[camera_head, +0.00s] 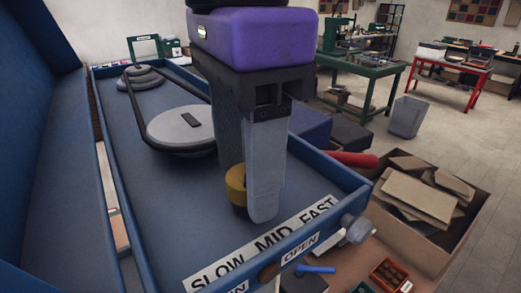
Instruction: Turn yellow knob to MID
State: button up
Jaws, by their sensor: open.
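The yellow knob (235,184) stands in the blue tray-like housing (150,215), behind the label strip (262,246) that reads SLOW, MID, FAST. My gripper (262,214) points down from its purple and dark body. Its light grey near finger reaches down just right of the knob and covers the knob's right side. The other finger is hidden, so I cannot tell whether the knob lies between the fingers or whether they touch it. The gripper is open. The knob's pointer is not visible, so its setting cannot be read.
A grey pulley with a belt (180,128) and a stepped pulley (141,78) sit farther back in the housing. A raised blue cover (40,130) stands at left. A red handle (352,159) and a cardboard box (425,205) are at right. OPEN labels mark the front edge.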

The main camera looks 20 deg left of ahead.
grip_shut()
jog(key=shift+m, duration=0.4)
jog(key=m, duration=0.2)
jog(key=shift+m, duration=0.3)
jog(key=shift+w+m, duration=0.1)
jog(key=shift+m, duration=1.8)
grip_release()
